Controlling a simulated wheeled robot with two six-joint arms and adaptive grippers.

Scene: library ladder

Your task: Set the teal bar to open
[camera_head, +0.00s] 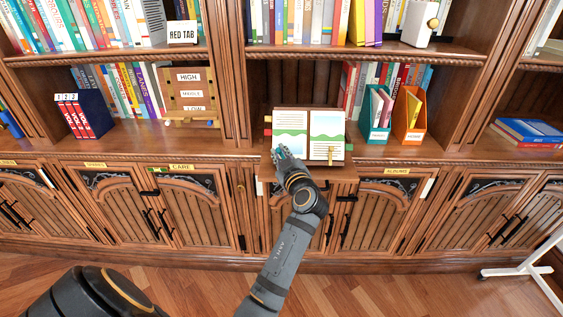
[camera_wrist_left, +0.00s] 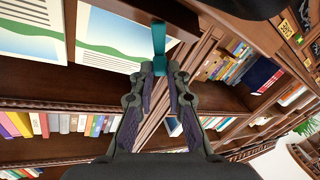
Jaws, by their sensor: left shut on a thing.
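The teal bar (camera_wrist_left: 159,42) is a short flat strip at the left edge of an open picture book (camera_head: 291,131). In the wrist view my left gripper (camera_wrist_left: 160,70) is shut on the near end of the teal bar, its two fingertips close together. In the head view my left gripper (camera_head: 281,158) is at the lower left corner of the book and mostly hides the bar. The book rests on a brown stand (camera_head: 309,160) on the cabinet ledge. My right gripper is not in view.
A HIGH/MIDDLE/LOW board (camera_head: 190,97) stands to the left. Teal (camera_head: 377,112) and orange (camera_head: 409,115) file holders stand to the right. Blue books (camera_head: 530,130) lie farther right. Cabinet doors with black handles are below. A white-legged stand (camera_head: 525,270) is at lower right.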

